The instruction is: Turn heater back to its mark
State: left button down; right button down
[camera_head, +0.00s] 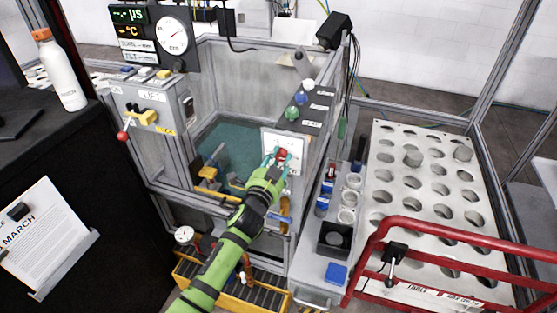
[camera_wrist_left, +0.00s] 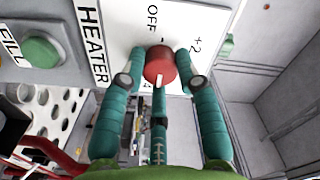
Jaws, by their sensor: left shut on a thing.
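The heater knob (camera_head: 283,154) is a red round knob on a white panel (camera_head: 297,143) at the tank's near right corner. In the left wrist view the red knob (camera_wrist_left: 160,65) carries a white pointer line toward the bottom of the picture. The panel (camera_wrist_left: 115,45) there reads HEATER, OFF and +2; other markings are partly hidden by the fingers. My left gripper (camera_head: 279,160) has its teal fingers around the knob and is shut on it; it also shows in the left wrist view (camera_wrist_left: 160,75). My right gripper is not in view.
A green FILL button (camera_wrist_left: 41,52) is beside the heater panel. The open tank (camera_head: 235,135) holds greenish water. A red rail (camera_head: 450,235) and a perforated white rack (camera_head: 400,150) stand at the right. A white bottle (camera_head: 62,75) stands on the dark counter at the left.

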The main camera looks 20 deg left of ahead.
pick_arm(q)
jog(key=shift+r, duration=0.25)
jog(key=c, duration=0.9)
grip_release()
jog(key=shift+f, duration=0.15)
jog(key=shift+s+f, duration=0.15)
jog(key=shift+s, duration=0.2)
jog(key=s, duration=1.1)
jog(key=shift+a, duration=0.15)
jog(key=shift+s, duration=0.1)
